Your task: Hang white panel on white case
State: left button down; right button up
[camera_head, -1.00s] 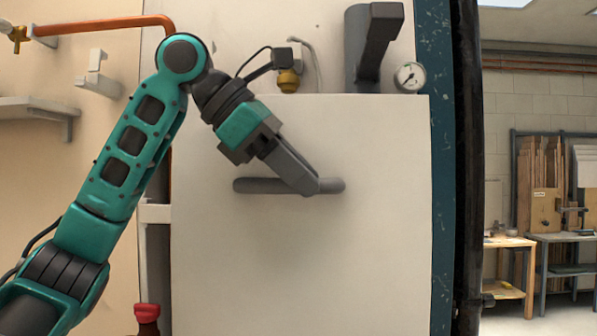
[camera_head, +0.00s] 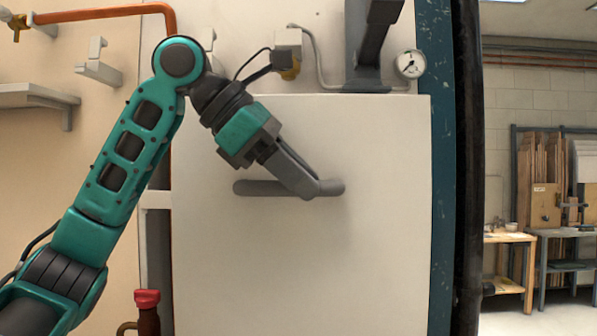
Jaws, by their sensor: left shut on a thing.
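The white panel (camera_head: 300,260) is a large upright flat sheet filling the middle of the head view, with a grey horizontal bar handle (camera_head: 265,188) on its face. My left gripper (camera_head: 318,187) is shut on the right end of this handle. No white case can be clearly made out; the panel hides the wall behind it. A narrow white part with a crossbar (camera_head: 155,200) shows just left of the panel, but I cannot tell whether it belongs to the case. My right gripper is not in view.
A red-topped valve (camera_head: 147,297) is at lower left. A shelf (camera_head: 30,97) and copper pipe (camera_head: 105,12) are on the left wall. A blue post (camera_head: 440,200) stands right.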

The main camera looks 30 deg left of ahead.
pick_arm(q)
jog(key=shift+f, duration=0.1)
jog(key=shift+w+a, duration=0.1)
dwell(0.6)
jog(key=c, duration=1.1)
grip_release()
jog(key=shift+f, duration=0.1)
jog(key=shift+o, duration=1)
jog(key=shift+f, duration=0.15)
jog(key=p+v, duration=0.2)
jog(key=v, duration=1.1)
